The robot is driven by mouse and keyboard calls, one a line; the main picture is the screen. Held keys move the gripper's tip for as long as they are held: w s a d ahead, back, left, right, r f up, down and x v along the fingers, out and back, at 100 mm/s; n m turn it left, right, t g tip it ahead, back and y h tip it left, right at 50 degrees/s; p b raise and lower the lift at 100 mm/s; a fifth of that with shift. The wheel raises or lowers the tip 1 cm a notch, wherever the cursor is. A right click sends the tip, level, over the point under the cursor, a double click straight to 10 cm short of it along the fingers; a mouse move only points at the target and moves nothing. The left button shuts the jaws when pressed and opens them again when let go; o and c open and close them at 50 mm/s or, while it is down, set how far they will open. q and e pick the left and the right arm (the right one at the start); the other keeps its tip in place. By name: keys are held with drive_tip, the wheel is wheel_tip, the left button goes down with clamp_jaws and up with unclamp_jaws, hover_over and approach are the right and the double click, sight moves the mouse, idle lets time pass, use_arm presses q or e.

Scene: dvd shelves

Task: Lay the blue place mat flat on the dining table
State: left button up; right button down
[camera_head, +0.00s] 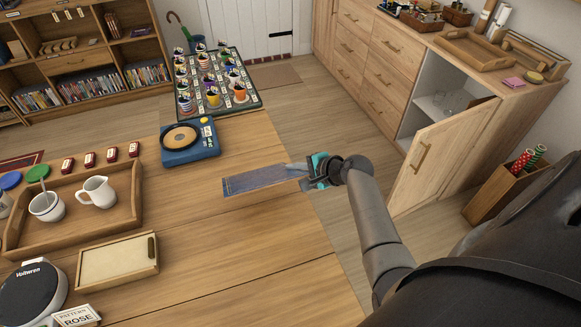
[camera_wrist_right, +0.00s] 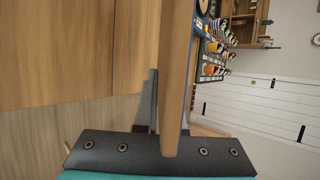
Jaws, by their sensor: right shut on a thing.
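The blue place mat (camera_head: 255,180) shows in the head view as a narrow dark blue strip with a tan lower edge, over the right part of the dining table (camera_head: 215,228). My right gripper (camera_head: 307,174) is at the mat's right end and shut on it, near the table's right edge. In the right wrist view a brown strip (camera_wrist_right: 178,75) stands between the dark fingers; it looks like the mat seen nearly edge-on. I cannot tell whether the mat's far end touches the table. My left gripper is not in view.
A blue device with a round tan disc (camera_head: 183,145) sits on the table behind the mat. A wooden tray (camera_head: 125,222) with a jug and cup and a shallow box (camera_head: 118,262) are at left. Table wood before the mat is clear.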

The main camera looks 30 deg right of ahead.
drive_tip(key=shift+r+p, duration=0.2)
drive_tip(key=shift+p, duration=0.3)
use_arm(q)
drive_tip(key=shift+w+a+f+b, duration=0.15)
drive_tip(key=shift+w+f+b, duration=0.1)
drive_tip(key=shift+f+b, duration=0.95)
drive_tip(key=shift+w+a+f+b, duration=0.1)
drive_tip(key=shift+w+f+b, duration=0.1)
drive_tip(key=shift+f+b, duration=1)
use_arm(e)
wheel_tip(320, 180, down, 7)
use_arm(q)
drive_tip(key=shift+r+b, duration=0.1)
drive_tip(key=shift+b, duration=0.3)
use_arm(e)
drive_tip(key=shift+f, duration=0.1)
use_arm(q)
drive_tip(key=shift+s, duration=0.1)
use_arm(e)
drive_tip(key=c, duration=0.9)
unclamp_jaws()
